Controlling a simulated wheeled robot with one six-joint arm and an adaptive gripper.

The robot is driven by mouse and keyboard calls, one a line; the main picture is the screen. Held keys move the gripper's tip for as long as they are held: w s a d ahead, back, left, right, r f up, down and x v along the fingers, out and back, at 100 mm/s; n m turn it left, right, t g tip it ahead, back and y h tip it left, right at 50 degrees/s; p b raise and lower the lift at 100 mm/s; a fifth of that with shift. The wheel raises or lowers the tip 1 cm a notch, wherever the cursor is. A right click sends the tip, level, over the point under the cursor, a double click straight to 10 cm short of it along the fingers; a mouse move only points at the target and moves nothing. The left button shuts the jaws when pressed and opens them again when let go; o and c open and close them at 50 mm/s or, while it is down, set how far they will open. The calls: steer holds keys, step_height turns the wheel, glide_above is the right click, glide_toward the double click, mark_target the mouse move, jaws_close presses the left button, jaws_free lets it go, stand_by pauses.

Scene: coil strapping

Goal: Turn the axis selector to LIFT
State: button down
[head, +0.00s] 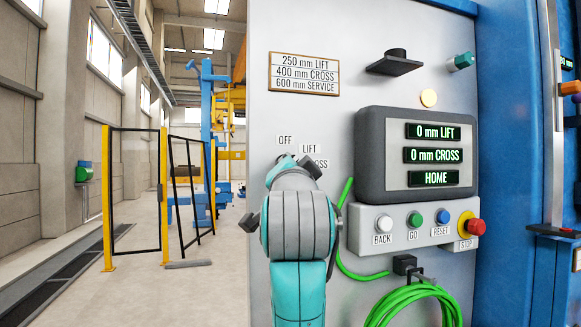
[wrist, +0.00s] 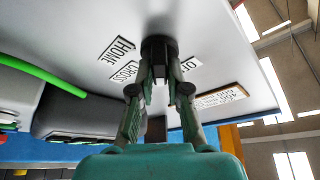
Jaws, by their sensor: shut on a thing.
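The axis selector (wrist: 159,46) is a dark round knob on the grey panel, seen in the wrist view. My gripper (wrist: 160,82) is shut on it, one finger on each side. Which label the knob points at cannot be told.
The display (head: 432,154) reads 0 mm LIFT, 0 mm CROSS and HOME. Below it a box carries the BACK (head: 383,224), GO, RESET and red STOP (head: 473,227) buttons. A green cable (head: 343,250) hangs just right of my arm. The floor at left is open before a fence.

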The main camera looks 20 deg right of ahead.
steer(key=shift+m, duration=0.3)
steer(key=c, duration=1.1)
jaws_free()
steer(key=shift+c, duration=0.2)
steer(key=shift+s, duration=0.1)
steer(key=v, duration=1.1)
steer(key=shift+s+a, duration=0.15)
steer(key=shift+s, duration=0.2)
steer(key=shift+f, duration=0.2)
